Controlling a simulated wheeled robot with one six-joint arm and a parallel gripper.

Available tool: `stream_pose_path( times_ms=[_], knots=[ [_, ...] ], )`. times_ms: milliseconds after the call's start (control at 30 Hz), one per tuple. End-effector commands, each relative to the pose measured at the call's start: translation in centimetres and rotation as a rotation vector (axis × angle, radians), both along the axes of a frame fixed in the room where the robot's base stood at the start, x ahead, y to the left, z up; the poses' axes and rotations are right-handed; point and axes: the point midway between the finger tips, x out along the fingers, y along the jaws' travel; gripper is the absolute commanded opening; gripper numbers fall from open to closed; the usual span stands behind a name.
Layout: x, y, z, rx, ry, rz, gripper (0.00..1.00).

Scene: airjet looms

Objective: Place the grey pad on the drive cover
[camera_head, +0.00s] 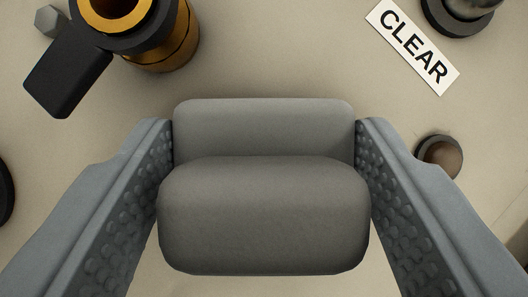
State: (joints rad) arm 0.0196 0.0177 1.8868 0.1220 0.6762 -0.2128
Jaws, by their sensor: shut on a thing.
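The grey pad (264,215) is a soft-edged block in two rounded sections, a lighter one behind and a darker, larger one in front. My gripper (265,140) is shut on it, with one textured grey finger against its left side and the other against its right side. A flat beige surface (265,55) lies beneath and beyond the pad. It may be the drive cover, but I cannot tell for sure. Whether the pad touches this surface or hangs above it is hidden by the pad itself.
An orange-and-black cylindrical fitting (160,40) with a black tab (67,70) stands at the upper left, beside a grey hex bolt (52,20). A white CLEAR label (412,46), a dark round knob (462,12) and a small brown knob (439,155) are at the right. The upper middle is bare.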

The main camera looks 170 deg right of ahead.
Motion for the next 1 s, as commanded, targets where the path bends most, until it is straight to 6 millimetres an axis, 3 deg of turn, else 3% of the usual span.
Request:
stream_pose_path(
  times_ms=[367,400,500,833,1000],
  knots=[
    [0.0,0.0,-0.5,0.0,0.0,0.0,0.36],
    [0.0,0.0,-0.6,0.0,0.0,0.0,0.62],
    [0.0,0.0,-0.6,0.0,0.0,0.0,0.81],
    [0.0,0.0,-0.3,0.0,-0.001,0.0,0.81],
    [-0.9,-0.1,1.2,0.0,-0.003,0.0,0.81]
  ],
)
